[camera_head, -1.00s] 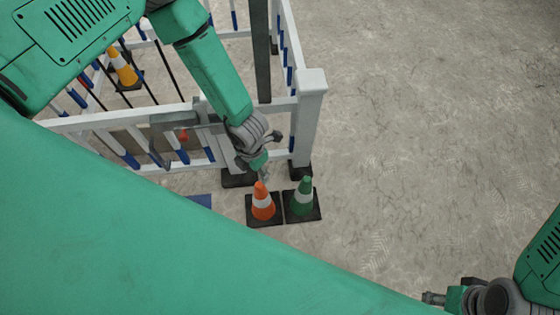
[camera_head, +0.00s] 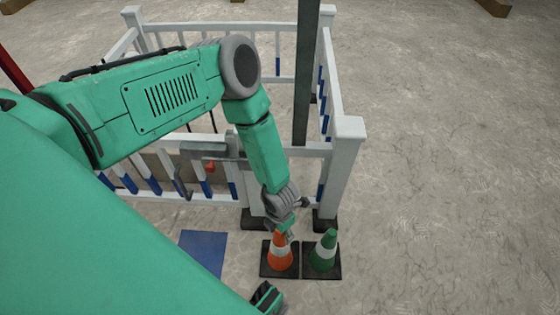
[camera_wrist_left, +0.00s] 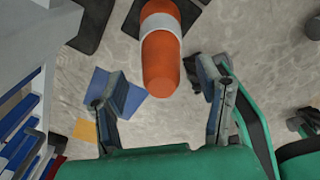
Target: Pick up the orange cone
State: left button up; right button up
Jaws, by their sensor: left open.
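The orange cone (camera_head: 279,255) with a white band stands upright on a black square base on the floor, left of a green cone (camera_head: 325,252). My left gripper (camera_head: 289,235) is at the orange cone's top, pointing down. In the left wrist view the gripper (camera_wrist_left: 160,86) is open, its two fingers apart on either side of the cone's rounded tip. The orange cone (camera_wrist_left: 161,50) runs upward from between them, with clear gaps to both fingers.
A white fence (camera_head: 344,165) with blue-marked bars stands just behind the cones, with a dark upright post (camera_head: 302,80) inside. A blue panel (camera_head: 203,252) lies on the floor to the left. The concrete floor at the right is clear.

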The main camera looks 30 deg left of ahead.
pick_arm(q)
jog(key=shift+d+f, duration=0.1)
jog(key=shift+f, duration=0.7)
jog(key=shift+c, duration=0.5)
grip_shut()
